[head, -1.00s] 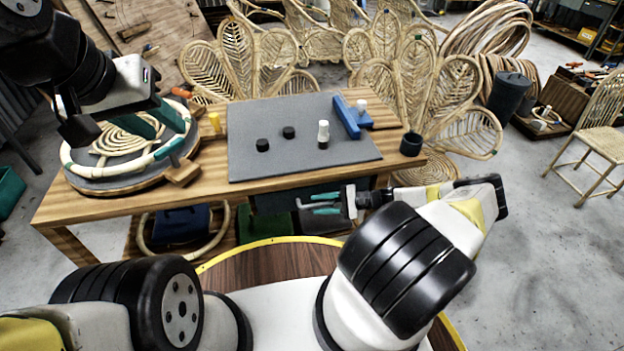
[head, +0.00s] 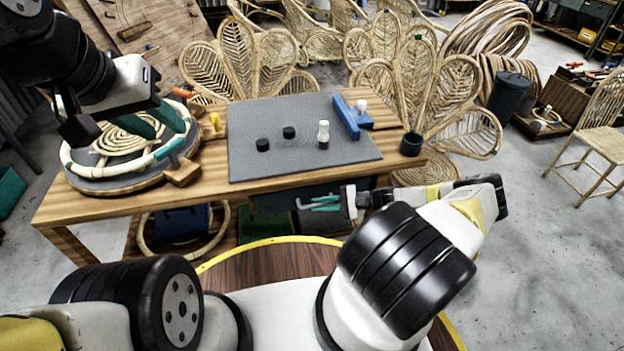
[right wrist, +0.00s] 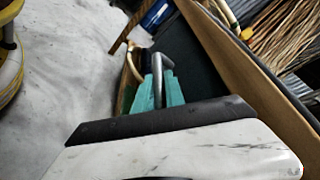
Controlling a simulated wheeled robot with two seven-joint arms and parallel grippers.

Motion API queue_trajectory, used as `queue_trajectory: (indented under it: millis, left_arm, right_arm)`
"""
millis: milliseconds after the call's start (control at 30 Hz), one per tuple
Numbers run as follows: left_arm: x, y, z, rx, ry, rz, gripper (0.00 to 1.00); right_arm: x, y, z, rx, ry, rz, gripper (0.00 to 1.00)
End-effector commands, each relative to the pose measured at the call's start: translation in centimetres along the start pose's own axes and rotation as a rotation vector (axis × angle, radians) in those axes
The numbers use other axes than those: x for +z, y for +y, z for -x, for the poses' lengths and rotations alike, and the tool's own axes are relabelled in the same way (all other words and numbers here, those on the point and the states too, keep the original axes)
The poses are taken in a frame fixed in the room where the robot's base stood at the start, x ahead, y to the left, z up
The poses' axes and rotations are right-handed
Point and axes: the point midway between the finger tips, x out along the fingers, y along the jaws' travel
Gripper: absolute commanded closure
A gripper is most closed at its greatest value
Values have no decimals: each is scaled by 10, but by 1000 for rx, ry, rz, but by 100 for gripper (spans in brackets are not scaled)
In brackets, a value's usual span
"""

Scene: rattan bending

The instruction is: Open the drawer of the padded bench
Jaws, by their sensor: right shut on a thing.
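The padded bench is a wooden table with a grey pad (head: 300,165) on top. Its dark drawer front (head: 275,202) sits under the front edge and also shows in the right wrist view (right wrist: 195,55). I see no clear gap at the drawer. A metal bar handle (right wrist: 164,62) stands out from it. My right gripper (head: 325,203) is shut on the handle, its teal fingers (right wrist: 159,92) on either side of the bar.
A dark cup (head: 411,144) is at the right edge. A blue bin (head: 182,224) and a rattan hoop lie under the bench.

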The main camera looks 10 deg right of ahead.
Motion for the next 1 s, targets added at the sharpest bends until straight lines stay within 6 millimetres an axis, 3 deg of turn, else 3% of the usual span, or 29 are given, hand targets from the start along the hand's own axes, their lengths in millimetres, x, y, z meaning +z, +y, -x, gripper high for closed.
queue_trajectory:
  millis: [800,1000]
  left_arm:
    - [0,0,0,0,0,0,64]
    - [0,0,0,0,0,0,64]
  right_arm:
    - [0,1,1,1,2,0,100]
    - [8,7,5,1,3,-1,100]
